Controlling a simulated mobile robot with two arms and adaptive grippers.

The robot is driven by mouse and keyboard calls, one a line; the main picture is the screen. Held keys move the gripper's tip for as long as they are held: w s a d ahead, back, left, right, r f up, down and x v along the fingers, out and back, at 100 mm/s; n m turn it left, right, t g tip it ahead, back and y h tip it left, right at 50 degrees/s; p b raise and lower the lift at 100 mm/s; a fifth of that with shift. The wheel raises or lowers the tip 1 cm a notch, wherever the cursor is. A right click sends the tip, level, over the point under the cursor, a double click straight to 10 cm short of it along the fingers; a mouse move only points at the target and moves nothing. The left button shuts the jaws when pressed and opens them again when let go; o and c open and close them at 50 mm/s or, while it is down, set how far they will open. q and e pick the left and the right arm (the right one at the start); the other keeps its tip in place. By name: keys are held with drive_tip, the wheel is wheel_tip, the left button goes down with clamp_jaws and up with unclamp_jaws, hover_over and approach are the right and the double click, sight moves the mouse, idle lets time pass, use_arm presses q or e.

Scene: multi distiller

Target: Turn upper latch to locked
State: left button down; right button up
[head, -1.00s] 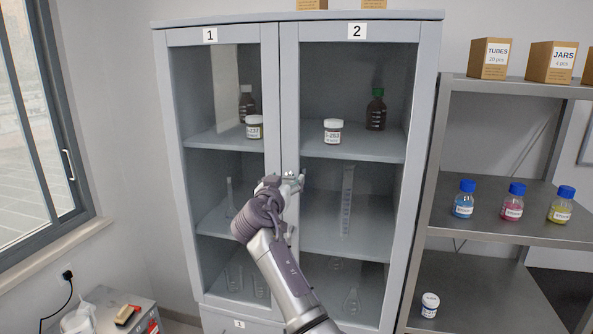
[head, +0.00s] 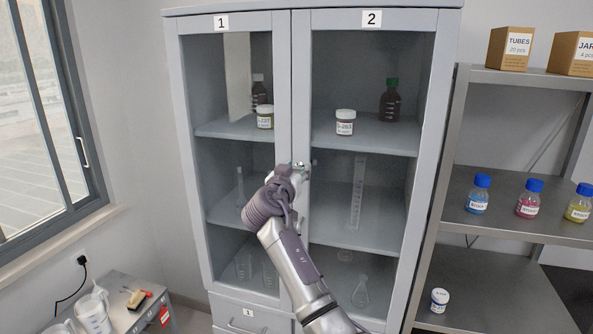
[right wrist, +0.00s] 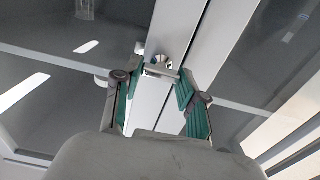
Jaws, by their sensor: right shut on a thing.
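The upper latch (right wrist: 161,64) is a small metallic knob on the seam between the cabinet's two glass doors. In the right wrist view it sits between the green-padded fingers of my right gripper (right wrist: 158,76), which is shut on it. In the head view the gripper (head: 300,168) is at the seam at middle-shelf height, and my wrist hides part of the latch. Door 1 (head: 284,60) and door 2 (head: 301,60) look closed. My left gripper is not in view.
The cabinet (head: 450,60) holds bottles, jars and glassware behind the glass. A metal shelf unit (head: 530,86) with capped bottles stands to the right. A low bench (head: 140,310) is at the lower left, below a window (head: 40,120).

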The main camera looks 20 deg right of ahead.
drive_tip(key=shift+f+n+b, duration=0.1)
drive_tip(key=shift+n+b, duration=0.25)
drive_tip(key=shift+n, duration=0.05)
drive_tip(key=n+b, duration=0.1)
drive_tip(key=n, duration=0.2)
drive_tip(key=shift+b, duration=0.35)
drive_tip(key=shift+n, duration=0.9)
drive_tip(key=n, duration=0.2)
drive_tip(key=shift+n, duration=0.4)
drive_tip(key=n, duration=0.3)
drive_tip(key=shift+w+n, duration=0.1)
drive_tip(key=shift+n, duration=0.2)
drive_tip(key=n+p, duration=0.2)
drive_tip(key=n, duration=0.4)
drive_tip(key=shift+a, duration=0.1)
drive_tip(key=o, duration=0.9)
drive_tip(key=shift+c, duration=0.2)
drive_tip(key=o, duration=0.3)
drive_tip(key=shift+w+f, duration=0.1)
